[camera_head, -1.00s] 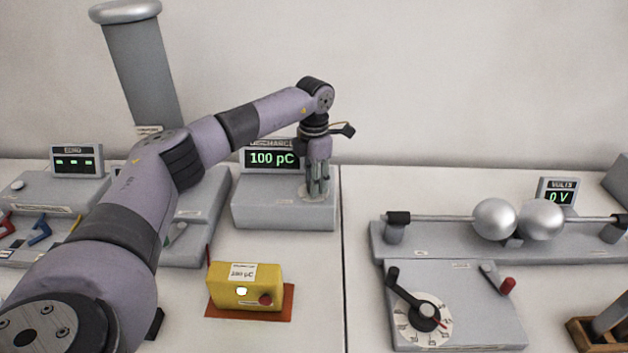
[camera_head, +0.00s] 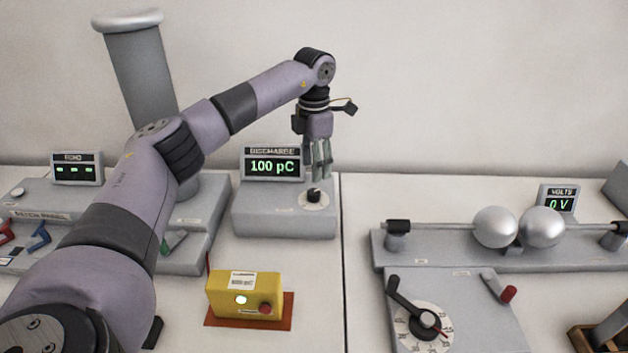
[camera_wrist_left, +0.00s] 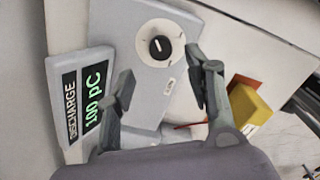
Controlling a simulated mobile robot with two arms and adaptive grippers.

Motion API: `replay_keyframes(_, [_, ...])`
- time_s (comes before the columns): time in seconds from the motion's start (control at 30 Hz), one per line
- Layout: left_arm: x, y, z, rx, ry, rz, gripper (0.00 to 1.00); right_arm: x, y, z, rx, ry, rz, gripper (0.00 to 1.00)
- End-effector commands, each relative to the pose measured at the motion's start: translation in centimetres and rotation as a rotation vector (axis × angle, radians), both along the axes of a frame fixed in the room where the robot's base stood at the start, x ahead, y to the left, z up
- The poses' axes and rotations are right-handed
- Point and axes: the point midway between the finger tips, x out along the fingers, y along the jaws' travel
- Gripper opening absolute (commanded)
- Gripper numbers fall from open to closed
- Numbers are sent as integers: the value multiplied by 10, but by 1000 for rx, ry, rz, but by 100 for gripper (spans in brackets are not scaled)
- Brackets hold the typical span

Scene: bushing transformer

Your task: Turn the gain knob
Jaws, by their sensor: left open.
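The gain knob (camera_head: 314,196) is a small black knob on a round white dial, on top of the grey discharge unit. It also shows in the left wrist view (camera_wrist_left: 159,47), beyond the fingertips and roughly between their lines. The unit's display (camera_head: 272,166) reads 100 pC. My left gripper (camera_head: 321,172) points down just above the knob, apart from it. In the left wrist view its two fingers (camera_wrist_left: 160,82) are spread with nothing between them. My right gripper is in neither view.
A yellow box (camera_head: 243,293) with a red button sits on an orange mat in front of the unit. A patch panel (camera_head: 190,250) lies left. A dial box (camera_head: 462,300) and a sphere-gap unit (camera_head: 440,251) stand right. The table strip between is clear.

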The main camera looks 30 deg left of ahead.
Motion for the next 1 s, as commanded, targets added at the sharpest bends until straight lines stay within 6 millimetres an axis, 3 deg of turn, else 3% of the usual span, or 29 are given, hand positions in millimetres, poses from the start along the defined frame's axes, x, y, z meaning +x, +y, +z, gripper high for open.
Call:
replay_keyframes(0.1, [1, -1, 23, -1, -2, -1, 48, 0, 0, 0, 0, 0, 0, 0])
replay_keyframes(0.3, [0, 0, 42, -1, 0, 0, 48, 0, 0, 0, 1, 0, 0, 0])
replay_keyframes(0.87, [0, 0, 44, -1, 0, 0, 48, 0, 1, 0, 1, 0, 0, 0])
replay_keyframes(1.0, [0, 0, 58, -1, 0, 0, 48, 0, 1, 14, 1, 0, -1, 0])
